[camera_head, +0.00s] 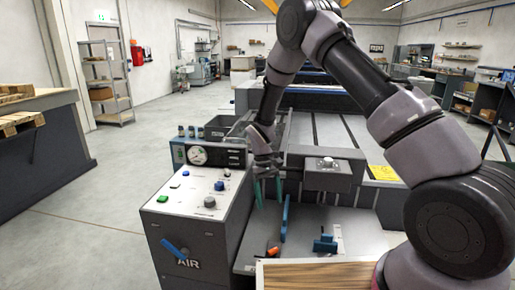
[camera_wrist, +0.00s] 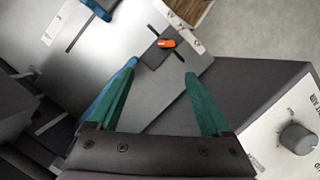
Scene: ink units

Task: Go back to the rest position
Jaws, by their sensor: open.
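My gripper (camera_head: 266,192) hangs in front of the machine, above its grey lower shelf (camera_head: 350,227), between the control panel and the blue upright piece. Its two green fingers stand apart with nothing between them. In the wrist view my gripper (camera_wrist: 165,95) is open and empty over the grey metal surface. My arm reaches in from the right of the head view.
The control panel (camera_head: 205,195) with knobs and a gauge stands just left of the gripper. A blue upright piece (camera_head: 284,218) and a blue block (camera_head: 325,244) are on the shelf. A wooden board (camera_head: 318,275) is at the front. Open floor lies to the left.

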